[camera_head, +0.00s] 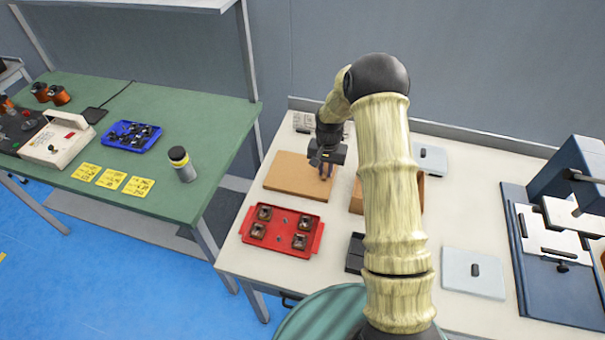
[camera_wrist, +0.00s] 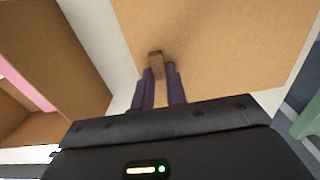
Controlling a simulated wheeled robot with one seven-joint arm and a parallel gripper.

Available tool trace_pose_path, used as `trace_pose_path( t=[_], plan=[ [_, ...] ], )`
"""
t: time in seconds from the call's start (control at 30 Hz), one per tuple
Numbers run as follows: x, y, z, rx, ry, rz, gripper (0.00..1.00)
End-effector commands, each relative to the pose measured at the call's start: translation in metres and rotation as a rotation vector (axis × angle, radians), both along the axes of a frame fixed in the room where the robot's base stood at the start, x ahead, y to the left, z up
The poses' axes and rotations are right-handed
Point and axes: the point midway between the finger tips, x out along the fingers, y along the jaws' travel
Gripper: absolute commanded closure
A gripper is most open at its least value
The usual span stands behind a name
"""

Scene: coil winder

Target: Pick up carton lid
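The carton lid (camera_head: 288,177) is a flat brown board lying on the white bench, at the back left of the bench top. In the wrist view the lid (camera_wrist: 225,40) fills the upper right, with a small brown tab (camera_wrist: 155,62) standing near its edge. My gripper (camera_head: 326,173) points down over the lid's right side. In the wrist view its two dark purple fingers (camera_wrist: 159,70) stand close together, with the tab at their tips. I cannot tell whether they press on the tab or stand a little apart from it.
An open brown carton (camera_head: 357,197) stands right of the lid, partly behind my arm. A red tray (camera_head: 282,249) with several coil parts lies in front. Grey plates (camera_head: 473,272), a black block (camera_head: 355,253) and a blue fixture (camera_head: 540,255) are also on the bench.

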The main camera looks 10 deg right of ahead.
Motion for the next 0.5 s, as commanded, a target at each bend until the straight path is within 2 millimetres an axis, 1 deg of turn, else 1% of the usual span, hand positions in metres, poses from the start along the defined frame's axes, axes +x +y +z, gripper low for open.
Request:
trace_pose_path(
  t=[0.3,0.43,0.5],
  plan=[
    [0.0,0.0,0.003,0.001,-0.001,0.0,1.0],
    [0.001,0.0,0.014,0.0,-0.003,0.0,1.0],
    [0.001,0.0,0.025,-0.001,-0.004,0.001,1.0]
  ],
)
